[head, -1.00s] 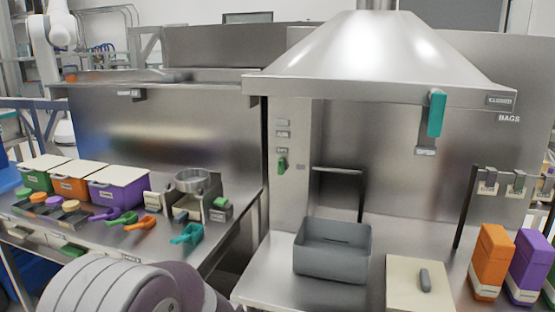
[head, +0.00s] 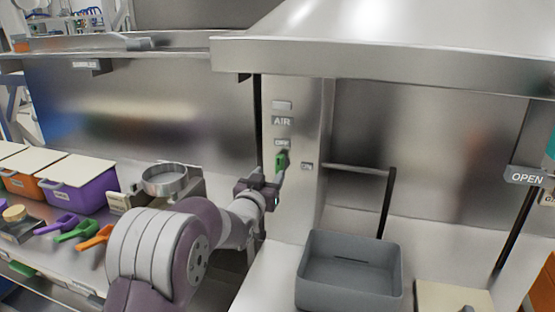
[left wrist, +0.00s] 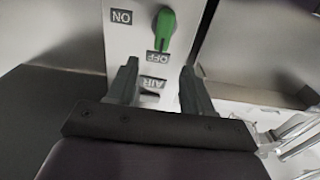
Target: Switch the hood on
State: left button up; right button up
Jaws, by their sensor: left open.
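The hood (head: 400,60) is a large steel canopy at the top right of the head view. Its green switch knob (head: 281,161) is on the steel post, below the AIR and OFF labels and left of the ON label. In the left wrist view the green knob (left wrist: 165,30) points at the OFF label (left wrist: 159,58), and the ON label (left wrist: 121,17) is to its side. My left gripper (head: 276,180) is just in front of the knob. In the left wrist view its two fingers (left wrist: 158,85) are open and empty, with the knob beyond the tips. My right gripper is out of view.
A grey bin (head: 350,272) stands on the counter right of the post, with a dark rail (head: 388,200) behind it. A round steel sieve (head: 165,181) and a purple box (head: 80,188) are on the left bench. An OPEN label (head: 527,177) is at right.

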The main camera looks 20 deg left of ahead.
aim_at(278, 162)
pick_arm(q)
jog(key=w, duration=0.5)
jog(key=w+p, duration=0.1)
jog(key=w, duration=0.1)
jog(key=shift+w+f, duration=0.15)
jog(key=shift+f, duration=0.1)
jog(key=shift+w+r, duration=0.15)
jog(key=shift+w, duration=0.4)
jog(key=shift+w+f, duration=0.2)
jog(key=shift+w, duration=0.15)
jog(key=shift+s, duration=0.1)
grip_shut()
